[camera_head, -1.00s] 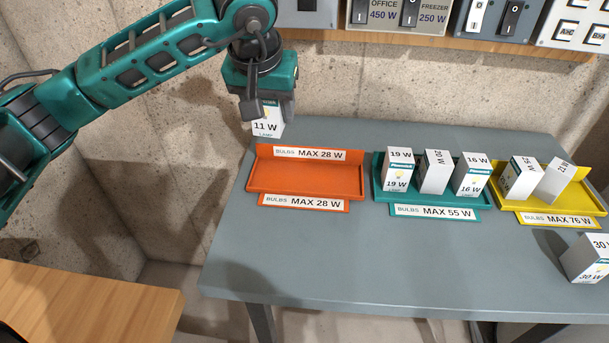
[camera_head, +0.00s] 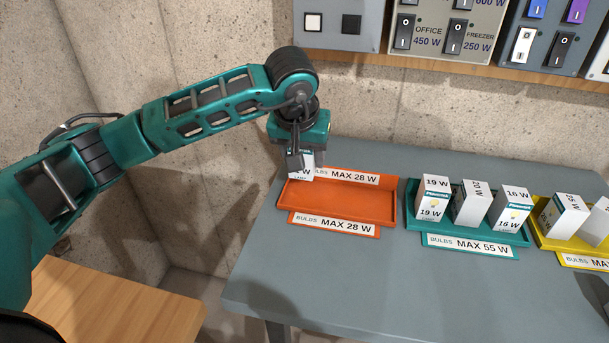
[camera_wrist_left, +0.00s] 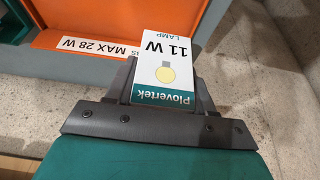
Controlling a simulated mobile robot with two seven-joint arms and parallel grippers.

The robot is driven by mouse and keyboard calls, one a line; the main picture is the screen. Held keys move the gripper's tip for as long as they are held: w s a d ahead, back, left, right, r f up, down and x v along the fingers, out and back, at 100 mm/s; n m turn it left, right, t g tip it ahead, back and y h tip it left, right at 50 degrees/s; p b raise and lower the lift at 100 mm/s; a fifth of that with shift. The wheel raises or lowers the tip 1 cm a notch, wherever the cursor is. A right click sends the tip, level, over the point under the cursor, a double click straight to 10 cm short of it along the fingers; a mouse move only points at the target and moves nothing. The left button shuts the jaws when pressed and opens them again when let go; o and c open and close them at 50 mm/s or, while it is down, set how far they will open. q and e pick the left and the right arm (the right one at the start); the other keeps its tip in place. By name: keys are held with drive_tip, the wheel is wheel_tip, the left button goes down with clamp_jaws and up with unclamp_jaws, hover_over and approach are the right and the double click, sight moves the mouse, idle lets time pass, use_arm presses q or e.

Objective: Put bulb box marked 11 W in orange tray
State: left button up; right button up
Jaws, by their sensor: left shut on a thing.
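The white and teal bulb box marked 11 W (camera_wrist_left: 165,70) is held between the fingers of my left gripper (camera_wrist_left: 165,85) in the left wrist view. In the head view my left gripper (camera_head: 301,160) is at the back left corner of the orange tray (camera_head: 345,203), and the box (camera_head: 303,172) is partly hidden by it. I cannot tell whether the box touches the tray. The orange tray, labelled MAX 28 W, is empty over its visible floor; it also shows in the left wrist view (camera_wrist_left: 100,18).
A teal tray (camera_head: 412,211) marked MAX 55 W holds three boxes right of the orange tray. A yellow tray (camera_head: 545,240) with boxes stands further right. Switch panels (camera_head: 445,30) hang on the wall above. The grey table (camera_head: 370,285) is clear in front.

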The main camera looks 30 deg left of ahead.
sight(303, 191)
use_arm(q)
drive_tip(key=shift+f, duration=2.65)
drive_tip(key=shift+f+b, duration=0.2)
drive_tip(key=shift+b, duration=0.1)
drive_tip(key=o, duration=1)
drive_tip(key=shift+a, duration=0.1)
drive_tip(key=shift+r, duration=0.1)
